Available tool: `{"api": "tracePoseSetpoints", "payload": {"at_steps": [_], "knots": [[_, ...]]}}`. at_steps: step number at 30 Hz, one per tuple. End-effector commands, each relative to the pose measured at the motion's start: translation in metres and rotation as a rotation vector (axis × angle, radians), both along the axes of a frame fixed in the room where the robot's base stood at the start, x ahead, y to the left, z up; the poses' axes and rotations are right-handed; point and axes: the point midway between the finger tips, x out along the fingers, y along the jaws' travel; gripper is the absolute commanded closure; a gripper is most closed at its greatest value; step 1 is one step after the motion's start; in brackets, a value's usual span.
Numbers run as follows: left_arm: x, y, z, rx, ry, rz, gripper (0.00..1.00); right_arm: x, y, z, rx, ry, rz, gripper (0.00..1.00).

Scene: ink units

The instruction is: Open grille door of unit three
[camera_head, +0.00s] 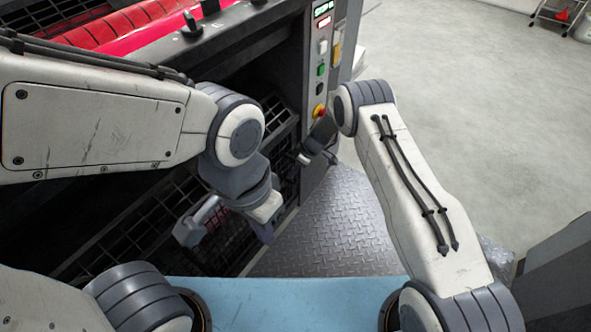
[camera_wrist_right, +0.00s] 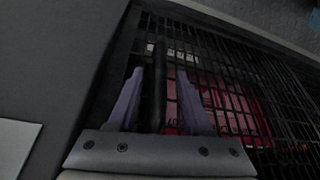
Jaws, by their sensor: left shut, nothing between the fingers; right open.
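The black grille door (camera_head: 128,238) is a dark wire mesh low on the front of the press unit in the head view. Its mesh also shows in the right wrist view (camera_wrist_right: 232,88), with red parts behind it. It looks closed. My right gripper (camera_head: 304,158) is at the right end of the grille. In the right wrist view my right gripper (camera_wrist_right: 158,74) is open, with a thick dark upright bar (camera_wrist_right: 159,88) between its fingers; contact cannot be told. My left gripper (camera_head: 264,232) is shut and empty, low in front of the grille.
A control panel (camera_head: 321,60) with coloured buttons stands above my right gripper. A red roller (camera_head: 105,25) lies at the top left. A metal tread plate (camera_head: 335,225) and open grey floor (camera_head: 480,100) lie to the right.

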Motion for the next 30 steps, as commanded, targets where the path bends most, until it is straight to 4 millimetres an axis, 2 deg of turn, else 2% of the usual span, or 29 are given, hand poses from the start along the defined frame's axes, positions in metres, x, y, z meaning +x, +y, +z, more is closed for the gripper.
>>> {"api": "tracePoseSetpoints", "payload": {"at_steps": [8, 9, 11, 12, 13, 30], "knots": [[0.0, 0.0, -0.0004, 0.0, 0.0, 0.0, 1.0, 0.0004, 0.0011, -0.0023, 0.0, 0.0, 0.0, 0.5], [0.0, 0.0, -0.0004, 0.0, 0.0, 0.0, 1.0, 0.0003, 0.001, -0.0023, 0.0, 0.0, 0.0, 0.54], [0.0, 0.0, -0.0004, 0.0, 0.0, 0.0, 1.0, 0.0003, 0.001, -0.0023, 0.0, 0.0, 0.0, 0.77], [0.0, 0.0, -0.0004, 0.0, 0.0, 0.0, 1.0, 0.0003, 0.001, -0.0022, 0.0, 0.0, 0.0, 0.92], [0.0, 0.0, -0.0004, 0.0, 0.0, 0.0, 1.0, 0.0003, 0.001, -0.0022, 0.0, 0.0, 0.0, 1.0], [0.0, 0.0, -0.0004, 0.0, 0.0, 0.0, 1.0, 0.0003, 0.0005, -0.0019, 0.0, 0.0, 0.0, 1.0]]}}
